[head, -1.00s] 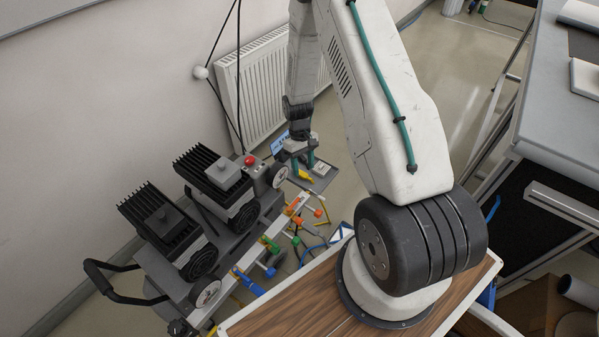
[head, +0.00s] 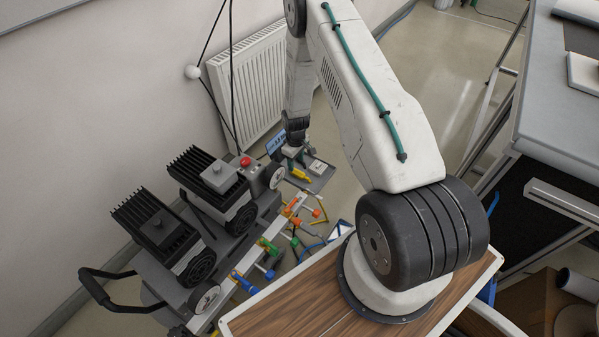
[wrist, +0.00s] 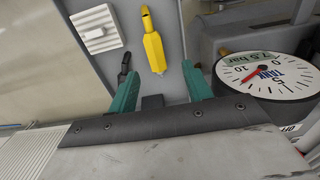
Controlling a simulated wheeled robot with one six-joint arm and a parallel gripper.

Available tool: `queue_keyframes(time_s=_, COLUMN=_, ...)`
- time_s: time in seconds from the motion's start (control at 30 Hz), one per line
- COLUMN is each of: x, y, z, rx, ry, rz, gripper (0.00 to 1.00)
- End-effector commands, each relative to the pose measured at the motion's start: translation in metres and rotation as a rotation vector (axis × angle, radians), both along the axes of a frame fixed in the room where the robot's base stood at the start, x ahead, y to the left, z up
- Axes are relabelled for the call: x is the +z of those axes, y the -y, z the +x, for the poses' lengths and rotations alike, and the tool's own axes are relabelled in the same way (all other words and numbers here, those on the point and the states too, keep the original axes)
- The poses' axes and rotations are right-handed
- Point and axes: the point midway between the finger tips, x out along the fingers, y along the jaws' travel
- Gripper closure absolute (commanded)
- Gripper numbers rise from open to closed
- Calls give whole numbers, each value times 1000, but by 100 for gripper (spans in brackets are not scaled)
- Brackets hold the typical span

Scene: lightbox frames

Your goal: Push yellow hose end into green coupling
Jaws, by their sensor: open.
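My gripper (head: 297,155) is open and empty above the grey tray at the far end of the bench unit. Its teal fingers (wrist: 160,76) show apart in the wrist view. A yellow pointed piece (head: 301,175) lies on the tray; in the wrist view it (wrist: 153,47) lies just beyond the fingertips, between them and not gripped. I cannot tell whether it is the yellow hose end. The green coupling (head: 266,245) sits on the pale rail, between an orange one and a blue one. It is out of the wrist view.
The tray (wrist: 165,18) also holds a white ribbed block (wrist: 97,29) and a small dark piece (wrist: 124,66). A round gauge (wrist: 268,77) stands close to the right finger. Black finned units (head: 210,175) line the rail's left; loose hoses hang on its right.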

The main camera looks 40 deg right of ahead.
Motion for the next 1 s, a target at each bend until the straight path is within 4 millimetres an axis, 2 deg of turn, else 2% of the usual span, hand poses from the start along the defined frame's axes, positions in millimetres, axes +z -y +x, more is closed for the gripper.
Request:
queue_keyframes(time_s=0.1, x=-14, y=0, z=-1, rx=-1, ry=-1, rz=1, gripper=50)
queue_keyframes(time_s=0.43, x=-18, y=2, z=0, rx=-2, ry=-1, rz=1, gripper=50)
queue_keyframes(time_s=0.77, x=-63, y=8, z=4, rx=-3, ry=-3, rz=1, gripper=50)
queue_keyframes(time_s=1.0, x=-67, y=8, z=5, rx=-3, ry=-1, rz=1, gripper=50)
